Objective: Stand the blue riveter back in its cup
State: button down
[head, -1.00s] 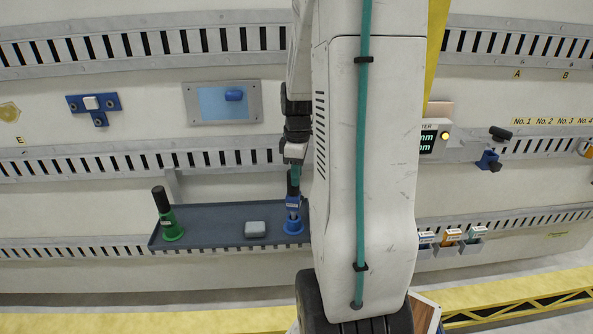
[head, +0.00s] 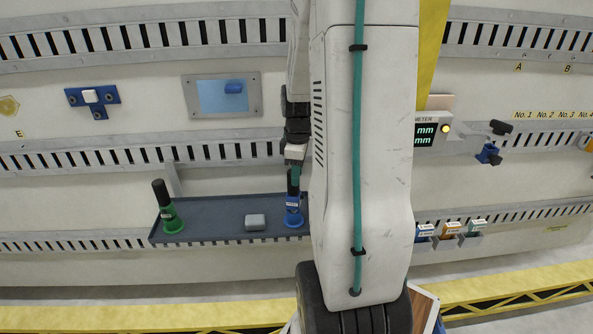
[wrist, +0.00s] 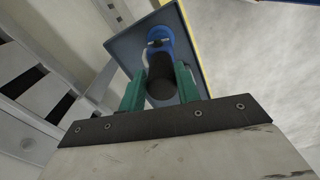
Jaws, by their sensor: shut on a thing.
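The blue riveter (head: 293,188), with a dark handle, is upright at the right end of the grey tray (head: 215,209). Its lower part meets the blue cup (head: 294,221); I cannot tell how deep it sits. My gripper (head: 295,172) is above the cup, shut on the riveter's handle. In the wrist view the green fingers (wrist: 160,88) stand on both sides of the dark handle (wrist: 161,82), with blue beyond it. My arm hides the area just right of the cup.
A green riveter (head: 164,205) stands at the tray's left end. A small grey block (head: 255,221) lies in the tray between them. Slotted rails cross the wall panel. Small coloured boxes (head: 450,229) and a meter (head: 425,133) are to the right of my arm.

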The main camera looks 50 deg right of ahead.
jog(key=shift+f, duration=0.55)
jog(key=c, duration=0.9)
grip_release()
notch_tip(320, 180, up, 8)
jog(key=shift+s+f, duration=0.1)
